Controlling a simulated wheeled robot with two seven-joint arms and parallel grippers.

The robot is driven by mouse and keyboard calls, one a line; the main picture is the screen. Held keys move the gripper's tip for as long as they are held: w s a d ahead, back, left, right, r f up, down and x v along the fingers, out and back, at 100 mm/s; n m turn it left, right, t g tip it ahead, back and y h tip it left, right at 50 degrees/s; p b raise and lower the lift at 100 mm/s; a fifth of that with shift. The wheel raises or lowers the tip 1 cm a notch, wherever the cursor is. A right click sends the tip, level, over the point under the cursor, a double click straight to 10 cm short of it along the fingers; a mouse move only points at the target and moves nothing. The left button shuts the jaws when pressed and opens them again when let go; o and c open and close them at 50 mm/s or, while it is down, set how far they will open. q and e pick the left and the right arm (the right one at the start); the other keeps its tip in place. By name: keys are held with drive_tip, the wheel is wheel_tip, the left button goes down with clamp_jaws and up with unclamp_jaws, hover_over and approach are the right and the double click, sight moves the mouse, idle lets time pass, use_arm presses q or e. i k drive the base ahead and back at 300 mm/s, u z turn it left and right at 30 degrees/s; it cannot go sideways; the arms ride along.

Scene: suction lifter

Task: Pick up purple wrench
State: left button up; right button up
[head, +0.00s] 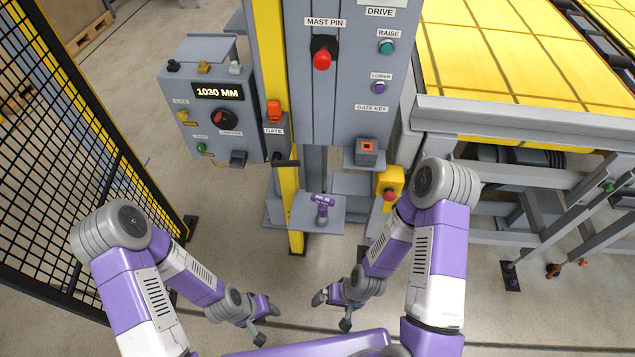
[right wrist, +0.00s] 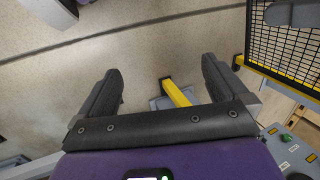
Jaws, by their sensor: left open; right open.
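The purple wrench (head: 322,201) stands on a small grey shelf (head: 335,218) at the foot of the lifter column in the head view. Its purple head is at the top, and its lower part is small and dark. My left gripper (head: 266,323) is open and empty, in front and to the left of the shelf. My right gripper (head: 332,311) is open and empty, in front of the shelf and apart from the wrench.
The lifter column (head: 340,90) rises behind the shelf, with a yellow post (head: 272,60). A control box (head: 212,105) is at left, beside a black mesh fence (head: 60,150). A yellow-topped conveyor table (head: 500,60) with a grey frame is at right. The floor before the shelf is clear.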

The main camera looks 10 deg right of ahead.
sight(323, 217)
drive_tip(key=z, duration=0.05)
drive_tip(key=k, duration=0.5)
drive_tip(key=u, duration=0.7)
drive_tip(key=i, duration=1.25)
drive_tip(key=z, duration=1.75)
